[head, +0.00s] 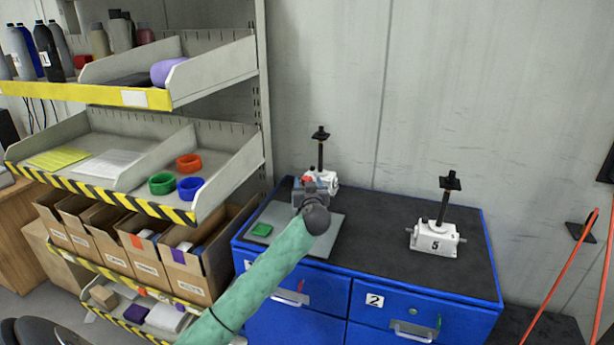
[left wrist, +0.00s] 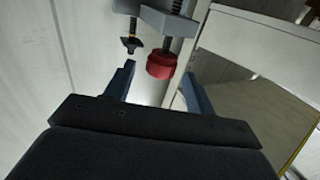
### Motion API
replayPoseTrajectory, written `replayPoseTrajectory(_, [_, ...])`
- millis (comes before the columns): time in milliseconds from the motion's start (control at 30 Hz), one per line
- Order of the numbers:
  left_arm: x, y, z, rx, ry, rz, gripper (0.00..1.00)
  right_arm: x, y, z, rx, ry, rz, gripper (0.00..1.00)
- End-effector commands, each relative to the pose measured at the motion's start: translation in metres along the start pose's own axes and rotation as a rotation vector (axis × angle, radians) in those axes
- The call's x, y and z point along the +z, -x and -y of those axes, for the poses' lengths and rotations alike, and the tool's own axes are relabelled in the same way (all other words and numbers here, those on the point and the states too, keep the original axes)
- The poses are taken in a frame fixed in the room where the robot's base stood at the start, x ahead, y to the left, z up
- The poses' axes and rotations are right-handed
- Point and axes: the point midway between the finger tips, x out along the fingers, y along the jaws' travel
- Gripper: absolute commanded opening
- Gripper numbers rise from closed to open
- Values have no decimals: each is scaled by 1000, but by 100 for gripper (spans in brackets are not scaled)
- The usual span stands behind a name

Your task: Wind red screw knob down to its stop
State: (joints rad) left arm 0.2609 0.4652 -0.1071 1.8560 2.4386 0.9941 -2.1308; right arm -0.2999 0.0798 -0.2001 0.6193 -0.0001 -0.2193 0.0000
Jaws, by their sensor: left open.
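A white screw jack (head: 331,181) with a black spindle and black top plate stands at the back left of the blue cabinet. My left gripper (head: 310,184) is in front of it and hides much of it. A little red shows at the gripper in the head view. In the left wrist view, the red screw knob (left wrist: 161,66) sits on a dark threaded rod, between or just beyond the tips of my open left gripper (left wrist: 159,75). Gaps show on both sides of the knob. My right gripper is not in view.
A second white jack, marked 5 (head: 434,240), stands right on the cabinet's black top (head: 385,222). A shelf rack (head: 262,100) with bins and boxes stands close on the left.

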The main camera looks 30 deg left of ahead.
Motion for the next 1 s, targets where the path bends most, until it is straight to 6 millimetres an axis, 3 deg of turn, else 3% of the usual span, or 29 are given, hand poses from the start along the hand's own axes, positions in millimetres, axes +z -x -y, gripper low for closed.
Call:
replayPoseTrajectory(233, [-1, -27, 0, -1, 0, -1, 55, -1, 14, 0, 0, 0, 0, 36])
replayPoseTrajectory(600, [0, -32, 0, 0, 0, -1, 55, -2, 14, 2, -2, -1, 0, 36])
replayPoseTrajectory(833, [0, -32, 0, 0, 0, -1, 12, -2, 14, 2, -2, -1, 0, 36])
replayPoseTrajectory(1000, [0, -32, 0, 2, 0, -1, 10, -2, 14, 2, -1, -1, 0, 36])
